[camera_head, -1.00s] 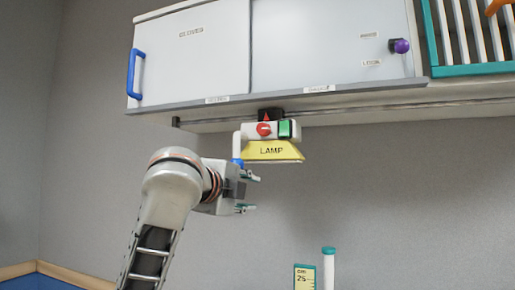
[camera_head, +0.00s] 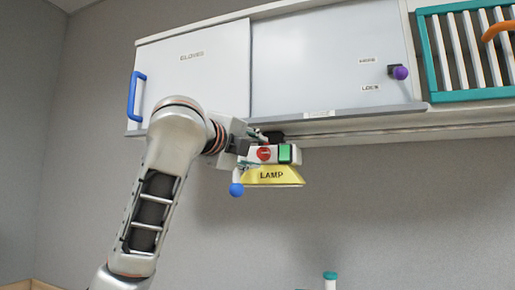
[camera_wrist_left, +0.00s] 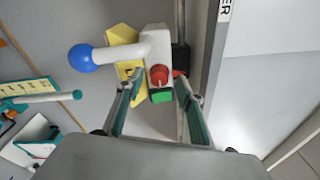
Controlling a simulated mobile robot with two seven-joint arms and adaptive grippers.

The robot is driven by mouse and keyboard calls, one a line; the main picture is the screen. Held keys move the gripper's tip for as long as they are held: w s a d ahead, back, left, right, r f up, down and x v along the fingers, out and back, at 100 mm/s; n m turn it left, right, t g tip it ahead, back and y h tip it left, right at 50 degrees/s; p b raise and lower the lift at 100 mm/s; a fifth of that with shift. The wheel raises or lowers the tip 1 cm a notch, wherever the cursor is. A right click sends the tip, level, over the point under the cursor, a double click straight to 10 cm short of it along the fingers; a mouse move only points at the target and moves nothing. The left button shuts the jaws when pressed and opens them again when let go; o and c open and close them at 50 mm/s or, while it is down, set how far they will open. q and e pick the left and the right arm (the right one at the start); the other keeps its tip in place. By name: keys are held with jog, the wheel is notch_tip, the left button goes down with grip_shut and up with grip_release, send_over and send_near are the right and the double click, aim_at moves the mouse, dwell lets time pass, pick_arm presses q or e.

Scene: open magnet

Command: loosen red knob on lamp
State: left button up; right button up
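The lamp (camera_head: 272,176) has a yellow shade with the word LAMP and hangs under the wall cabinet. Its white housing carries a red knob (camera_head: 264,154) beside a green block (camera_head: 285,153). A white arm with a blue ball (camera_head: 236,189) sticks out at its left. My left gripper (camera_head: 254,149) is at the lamp's left end, level with the knob. In the left wrist view, the left gripper (camera_wrist_left: 159,84) is open, with its fingers apart on either side of the red knob (camera_wrist_left: 159,75). Contact with the knob cannot be told. My right gripper is out of view.
The cabinet (camera_head: 330,65) with sliding doors, a blue handle (camera_head: 136,97) and a purple knob (camera_head: 400,72) is close above the lamp. A teal rack (camera_head: 470,50) is at upper right. The wall below the lamp is clear.

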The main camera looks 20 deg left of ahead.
pick_arm(q)
jog(key=shift+w+d, duration=0.1)
jog(key=shift+w, duration=0.7)
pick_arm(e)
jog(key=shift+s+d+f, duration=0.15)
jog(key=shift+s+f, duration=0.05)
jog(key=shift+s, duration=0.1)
pick_arm(q)
grip_shut()
